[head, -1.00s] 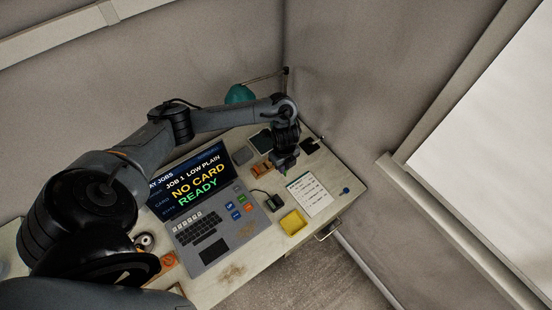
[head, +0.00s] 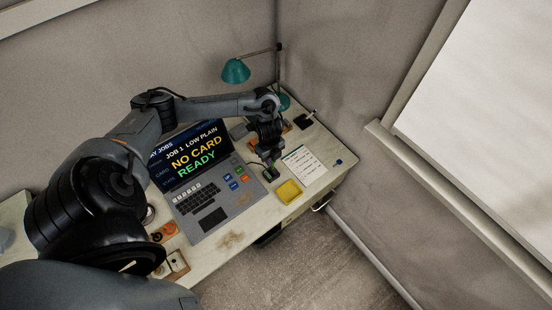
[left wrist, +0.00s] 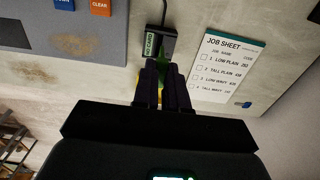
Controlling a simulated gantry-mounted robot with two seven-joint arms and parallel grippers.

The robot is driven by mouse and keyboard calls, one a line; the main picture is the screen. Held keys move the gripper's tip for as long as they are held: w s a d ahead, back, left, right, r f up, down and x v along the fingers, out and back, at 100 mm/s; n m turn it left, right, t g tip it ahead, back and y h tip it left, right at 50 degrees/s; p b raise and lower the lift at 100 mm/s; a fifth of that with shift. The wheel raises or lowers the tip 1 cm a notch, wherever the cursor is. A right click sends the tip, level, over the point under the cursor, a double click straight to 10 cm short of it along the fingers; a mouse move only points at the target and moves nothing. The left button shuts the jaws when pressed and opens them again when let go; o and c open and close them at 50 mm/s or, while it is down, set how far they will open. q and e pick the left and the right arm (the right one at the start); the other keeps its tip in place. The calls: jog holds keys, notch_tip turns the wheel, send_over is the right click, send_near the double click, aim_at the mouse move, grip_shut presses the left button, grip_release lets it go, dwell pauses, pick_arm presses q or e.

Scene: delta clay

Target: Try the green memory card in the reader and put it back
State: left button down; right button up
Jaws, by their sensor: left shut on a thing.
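My left gripper (head: 267,161) is at the right of the laptop, just above the card reader (head: 271,174). In the left wrist view its two dark fingers (left wrist: 166,88) are shut on the green memory card (left wrist: 163,59), of which a small green piece shows between the fingertips. The black reader (left wrist: 160,42) with its pale label lies just beyond the fingertips. I cannot tell whether the card touches the reader or is in its slot. The laptop screen (head: 190,150) reads "JOB 1 LOW PLAIN", "NO CARD", "READY". My right gripper is not in view.
A yellow tray (head: 289,192) lies in front of the reader. The job sheet (head: 308,168) lies to its right, also in the left wrist view (left wrist: 222,72). A teal lamp (head: 236,71) stands at the back. The desk's front edge is close to the tray.

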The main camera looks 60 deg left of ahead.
pick_arm(q)
jog(key=shift+d+f+b, duration=0.15)
jog(key=shift+f+b, duration=0.35)
jog(key=shift+f, duration=0.15)
jog(key=shift+f+b, duration=0.5)
jog(key=shift+b, duration=0.15)
jog(key=shift+f+b, duration=0.45)
jog(key=shift+b, duration=0.05)
jog(key=shift+f, duration=0.55)
jog(key=shift+p, duration=0.4)
jog(key=shift+f, duration=0.25)
jog(key=shift+f, duration=0.1)
jog(key=shift+f+b, duration=0.65)
jog(key=shift+f, duration=0.1)
